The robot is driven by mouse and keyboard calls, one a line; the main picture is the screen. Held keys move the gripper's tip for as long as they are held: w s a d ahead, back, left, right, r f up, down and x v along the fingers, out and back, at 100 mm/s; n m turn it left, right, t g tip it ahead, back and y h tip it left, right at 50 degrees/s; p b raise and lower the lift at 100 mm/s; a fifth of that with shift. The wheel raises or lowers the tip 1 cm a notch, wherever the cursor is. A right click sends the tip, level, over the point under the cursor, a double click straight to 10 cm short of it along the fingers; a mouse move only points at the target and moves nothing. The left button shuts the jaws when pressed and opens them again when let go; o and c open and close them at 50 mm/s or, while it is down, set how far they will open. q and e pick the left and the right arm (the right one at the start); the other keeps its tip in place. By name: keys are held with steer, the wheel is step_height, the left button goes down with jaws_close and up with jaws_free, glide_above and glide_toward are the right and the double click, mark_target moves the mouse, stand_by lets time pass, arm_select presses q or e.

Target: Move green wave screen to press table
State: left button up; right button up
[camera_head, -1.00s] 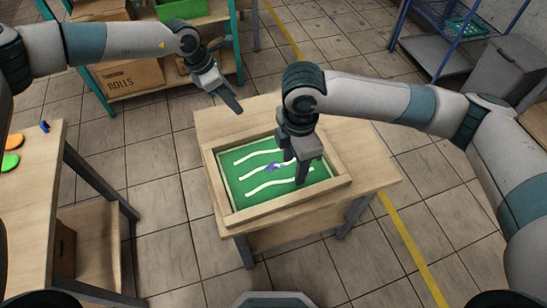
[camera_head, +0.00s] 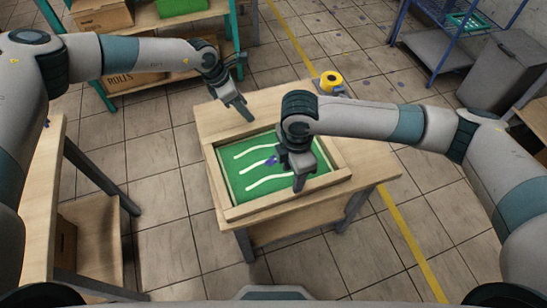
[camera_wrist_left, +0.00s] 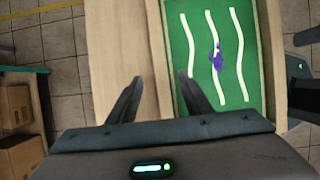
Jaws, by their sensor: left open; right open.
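The green wave screen (camera_head: 243,181) lies in its wooden frame on a small wooden table (camera_head: 215,120) in the head view. It has white wavy lines and a purple smear. My left gripper (camera_head: 243,108) is open and empty above the table, just behind the screen's far left edge. My right gripper (camera_head: 297,180) is over the screen's right half and hides part of it. It is open; I cannot tell whether it touches the screen.
A yellow tape roll (camera_head: 331,82) sits at the table's far edge. A teal shelf with boxes (camera_head: 140,83) stands behind on the left. Another wooden table (camera_head: 40,200) is at the left. A blue rack (camera_head: 450,35) and grey bin (camera_head: 493,72) are at the back right.

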mark_target(259, 124)
arm_select(q)
steer(key=x, duration=0.9)
steer(key=shift+d+f, duration=0.1)
steer(key=shift+f, duration=0.15)
arm_select(e)
step_height(259, 124, down, 10)
steer(key=shift+r, duration=0.2)
arm_select(q)
steer(key=shift+c, duration=0.6)
arm_select(e)
steer(key=shift+c, duration=0.6)
arm_select(q)
jaws_close()
arm_select(e)
jaws_close()
arm_select(q)
steer(key=shift+w, duration=0.1)
